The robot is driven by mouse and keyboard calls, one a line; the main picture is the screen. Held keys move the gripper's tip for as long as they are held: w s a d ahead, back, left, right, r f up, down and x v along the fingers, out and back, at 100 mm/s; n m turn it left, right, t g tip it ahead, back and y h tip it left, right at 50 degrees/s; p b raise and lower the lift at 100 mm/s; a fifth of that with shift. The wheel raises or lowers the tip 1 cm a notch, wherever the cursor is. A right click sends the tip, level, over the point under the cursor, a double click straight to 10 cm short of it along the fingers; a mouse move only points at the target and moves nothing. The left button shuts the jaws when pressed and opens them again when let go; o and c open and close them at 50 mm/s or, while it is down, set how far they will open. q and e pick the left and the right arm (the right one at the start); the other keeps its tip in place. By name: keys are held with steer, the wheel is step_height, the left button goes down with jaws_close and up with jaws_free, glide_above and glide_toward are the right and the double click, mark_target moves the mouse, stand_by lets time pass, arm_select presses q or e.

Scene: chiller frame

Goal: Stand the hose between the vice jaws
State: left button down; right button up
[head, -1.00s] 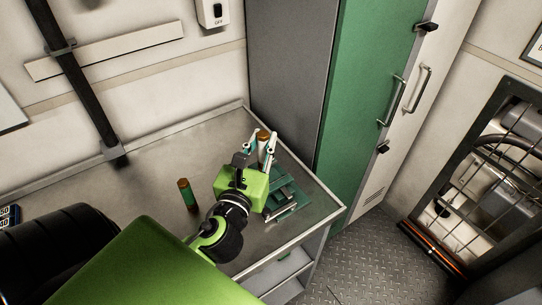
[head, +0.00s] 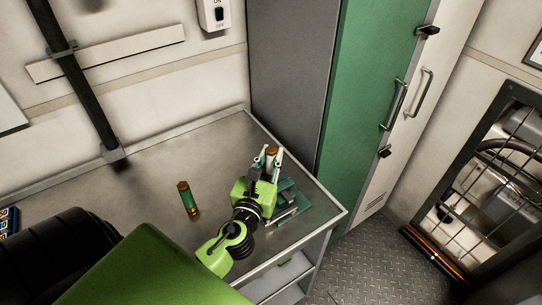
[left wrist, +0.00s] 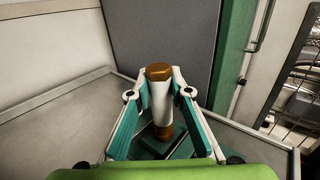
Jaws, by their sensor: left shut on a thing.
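My left gripper (head: 268,160) is shut on a short pale hose (left wrist: 160,100) with brown end fittings. The hose is upright between the fingers; its brown top (head: 271,150) shows in the head view. The green vice (head: 289,196) stands near the bench's right corner, with a pale metal bar at its front. In the left wrist view the vice (left wrist: 150,148) lies below and behind the hose's lower end. Whether that end touches the vice or is between the jaws, I cannot tell. My gripper and arm hide part of the vice. My right gripper is not in view.
A grey and green cabinet (head: 365,90) rises behind the bench's right side.

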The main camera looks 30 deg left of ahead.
arm_select(q)
steer(key=shift+f, duration=0.15)
steer(key=c, duration=1.8)
jaws_free()
steer(key=shift+c, duration=0.2)
steer(key=shift+r, duration=0.25)
steer(key=shift+s+d+f, duration=0.1)
steer(key=shift+s+f, duration=0.1)
steer(key=shift+s, duration=0.1)
steer(key=b+v, duration=0.4)
steer(key=v, duration=0.7)
steer(key=shift+s+r, duration=0.2)
